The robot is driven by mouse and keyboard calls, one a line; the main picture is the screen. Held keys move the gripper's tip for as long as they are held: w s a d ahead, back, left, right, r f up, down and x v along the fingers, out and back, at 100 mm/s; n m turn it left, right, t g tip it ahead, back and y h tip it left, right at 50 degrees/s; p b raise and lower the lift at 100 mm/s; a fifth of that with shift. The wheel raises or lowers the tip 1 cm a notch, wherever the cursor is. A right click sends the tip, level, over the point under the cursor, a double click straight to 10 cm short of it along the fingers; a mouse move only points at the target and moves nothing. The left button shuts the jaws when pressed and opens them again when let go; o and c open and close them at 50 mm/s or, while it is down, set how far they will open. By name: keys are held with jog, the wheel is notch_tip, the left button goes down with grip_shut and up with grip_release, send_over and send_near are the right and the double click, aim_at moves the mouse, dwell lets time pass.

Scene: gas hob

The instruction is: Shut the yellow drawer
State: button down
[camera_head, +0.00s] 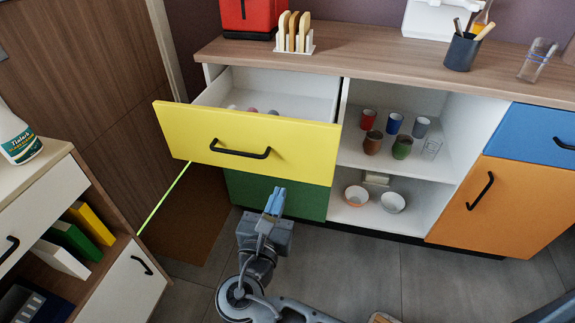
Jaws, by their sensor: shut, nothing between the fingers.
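The yellow drawer (248,131) stands pulled out of the cabinet at the left end of the counter. Its front has a black bar handle (240,153). A few small items show inside, and the rest of its floor is hidden behind the front. My gripper (275,200) is shut and empty. In the picture it is just below the yellow front, before the green drawer (300,198), and apart from the handle.
Right of the yellow drawer is an open shelf (345,160) with several cups and bowls. A blue drawer (545,135) and orange door (505,205) are farther right. A white cabinet (120,285) stands at the lower left. The grey floor (365,260) between is mostly clear.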

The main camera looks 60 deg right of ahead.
aim_at(294, 155)
jog(key=b+x, duration=0.1)
jog(key=x, duration=1)
jog(key=shift+d, duration=0.1)
jog(key=shift+w+d, duration=0.2)
jog(key=shift+d, duration=0.4)
jog(key=x, duration=2.2)
jog(key=shift+w+d+f, duration=0.15)
jog(key=shift+d+f, duration=0.05)
jog(key=shift+d, duration=0.15)
jog(key=shift+w+d+r, duration=0.1)
jog(key=shift+d+r, duration=0.05)
jog(key=shift+d, duration=0.3)
jog(key=shift+d+r, duration=0.1)
